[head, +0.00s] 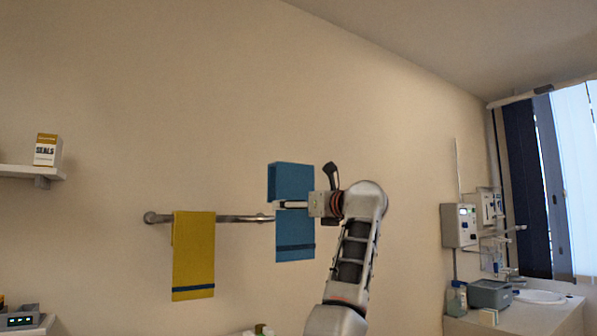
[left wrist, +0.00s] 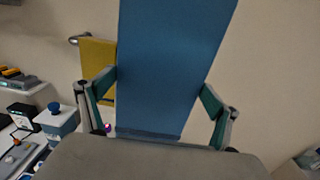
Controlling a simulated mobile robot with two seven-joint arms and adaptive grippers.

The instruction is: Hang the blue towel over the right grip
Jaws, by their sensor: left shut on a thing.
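The blue towel (head: 294,240) hangs from my left gripper (head: 290,204), which is shut on it, with cloth above and below the fingers. In the left wrist view the towel (left wrist: 175,60) fills the space between the two fingers (left wrist: 155,95). A grey wall rail (head: 236,218) runs horizontally; its right end meets the towel's left edge in the picture, and I cannot tell whether they touch. A yellow towel (head: 193,255) with a blue stripe hangs over the rail's left part. No separate right grip can be made out; the towel may hide it. My right gripper is not in view.
A shelf (head: 25,172) with a box (head: 47,150) is at the left. Wall devices (head: 460,225) and a counter with a grey bin (head: 489,294) and basin (head: 540,297) are at the right. The wall above the rail is bare.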

